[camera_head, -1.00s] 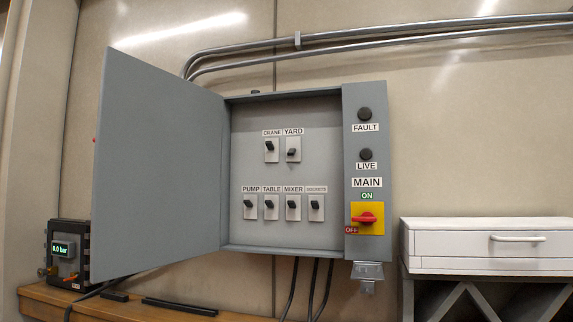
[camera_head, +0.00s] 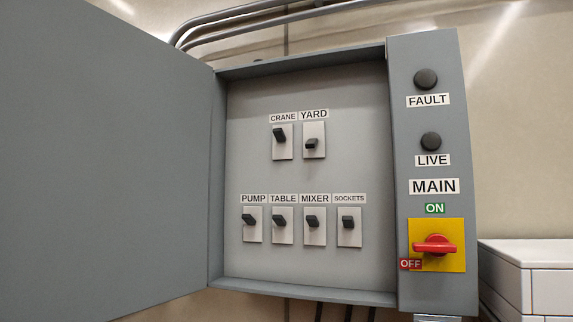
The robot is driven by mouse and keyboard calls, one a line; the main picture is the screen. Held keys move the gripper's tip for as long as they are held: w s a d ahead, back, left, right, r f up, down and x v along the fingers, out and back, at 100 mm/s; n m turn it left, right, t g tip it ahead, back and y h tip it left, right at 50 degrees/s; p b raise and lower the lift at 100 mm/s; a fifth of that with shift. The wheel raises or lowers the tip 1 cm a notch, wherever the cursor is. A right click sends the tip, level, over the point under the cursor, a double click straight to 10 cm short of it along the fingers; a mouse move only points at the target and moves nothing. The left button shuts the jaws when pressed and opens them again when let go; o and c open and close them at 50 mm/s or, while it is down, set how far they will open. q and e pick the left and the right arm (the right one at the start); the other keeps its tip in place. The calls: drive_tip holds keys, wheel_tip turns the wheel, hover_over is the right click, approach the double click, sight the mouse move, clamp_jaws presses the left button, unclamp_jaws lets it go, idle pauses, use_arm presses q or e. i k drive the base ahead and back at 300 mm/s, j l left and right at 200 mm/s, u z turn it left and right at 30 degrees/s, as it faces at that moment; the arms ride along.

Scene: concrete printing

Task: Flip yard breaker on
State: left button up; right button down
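The yard breaker (camera_head: 313,143) is a black toggle on a light plate under the YARD label, in the upper row inside the open grey electrical cabinet (camera_head: 340,90). Its lever sits lower on its plate than the lever of the crane breaker (camera_head: 281,138) beside it, which points up. The red main rotary switch (camera_head: 435,245) on its yellow plate lies horizontal, its left end near the OFF label. The fault lamp (camera_head: 426,79) and the live lamp (camera_head: 431,141) look dark. Neither of my grippers is in view.
The cabinet door (camera_head: 100,160) stands wide open on the left. The lower row holds the pump (camera_head: 251,222), table (camera_head: 281,222), mixer (camera_head: 313,222) and sockets (camera_head: 348,223) breakers. A white drawer unit (camera_head: 530,275) stands at the lower right. Conduits run above.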

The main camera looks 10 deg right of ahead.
sight(312, 143)
drive_tip(key=i+j+u, duration=0.2)
drive_tip(key=i+j, duration=0.5)
